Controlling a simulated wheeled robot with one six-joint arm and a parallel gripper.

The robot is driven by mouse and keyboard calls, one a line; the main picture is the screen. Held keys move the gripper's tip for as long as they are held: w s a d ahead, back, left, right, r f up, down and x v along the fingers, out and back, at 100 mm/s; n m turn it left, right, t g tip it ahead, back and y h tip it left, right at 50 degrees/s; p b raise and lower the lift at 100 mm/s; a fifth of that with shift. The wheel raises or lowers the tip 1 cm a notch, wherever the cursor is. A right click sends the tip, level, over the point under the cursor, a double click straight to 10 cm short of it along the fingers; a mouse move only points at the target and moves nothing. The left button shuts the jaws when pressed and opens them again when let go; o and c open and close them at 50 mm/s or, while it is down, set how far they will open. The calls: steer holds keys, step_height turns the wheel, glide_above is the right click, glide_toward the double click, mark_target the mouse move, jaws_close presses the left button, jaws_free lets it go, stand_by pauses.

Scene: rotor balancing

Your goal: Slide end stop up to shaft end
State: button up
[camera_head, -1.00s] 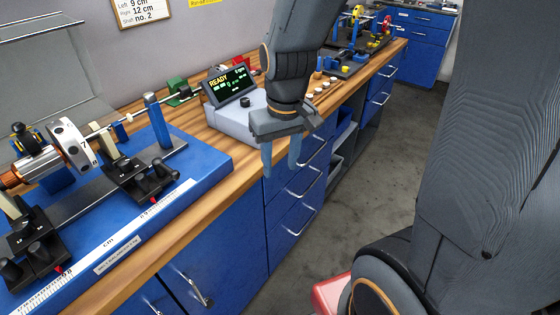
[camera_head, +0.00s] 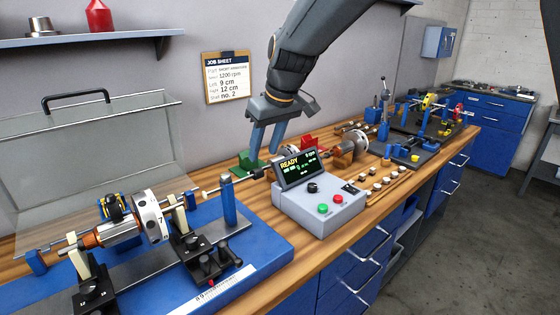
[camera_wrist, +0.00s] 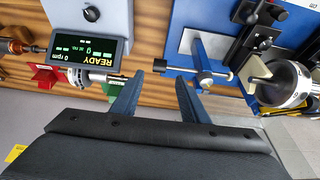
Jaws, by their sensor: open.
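The end stop is a thin rod through a blue post (camera_head: 229,203) at the right end of the blue balancing stand. In the wrist view its rod (camera_wrist: 218,74) has a pale tip facing the rotor and a black knob (camera_wrist: 159,66) at the outer end. The rotor (camera_head: 150,218) with its white disc rests on the stand, and its shaft end (camera_wrist: 250,80) faces the tip with a small gap apparent. My gripper (camera_head: 263,152) is open and empty near the knob. In the wrist view the knob appears between the fingertips (camera_wrist: 160,77); I cannot tell the depth.
A grey control box (camera_head: 318,210) with a READY screen stands right of the stand. A green block (camera_head: 246,161) and red block (camera_head: 306,142) lie behind it. A clear cover (camera_head: 90,150) stands open behind the rotor. A job sheet (camera_head: 227,77) hangs on the wall.

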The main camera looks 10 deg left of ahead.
mark_target(258, 169)
steer(key=shift+p+x, duration=1.05)
steer(key=shift+x, duration=2.8)
steer(key=shift+w+a, duration=0.1)
steer(key=shift+w, duration=0.05)
jaws_close()
